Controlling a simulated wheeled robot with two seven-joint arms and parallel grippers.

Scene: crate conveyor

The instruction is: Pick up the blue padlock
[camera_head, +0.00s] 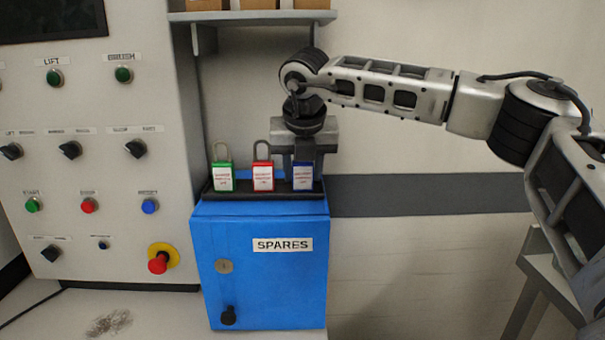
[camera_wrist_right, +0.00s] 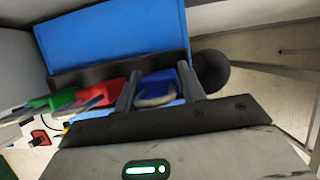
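The blue padlock (camera_head: 303,182) stands upright at the right end of a row of padlocks in a black tray on top of the blue SPARES box. My right gripper (camera_head: 303,173) points down over it, with one finger on each side. In the right wrist view, the blue padlock (camera_wrist_right: 156,82) and its grey shackle lie between the two fingers (camera_wrist_right: 158,86). The fingers look open, with small gaps beside the padlock. In the head view, the gripper hides the shackle. My left gripper is not in view.
A red padlock (camera_head: 263,177) stands just left of the blue one, and a green padlock (camera_head: 222,177) farther left. The black tray (camera_head: 245,195) rests on the blue box (camera_head: 265,285). A control panel (camera_head: 105,185) is at left. A shelf (camera_head: 250,16) is above.

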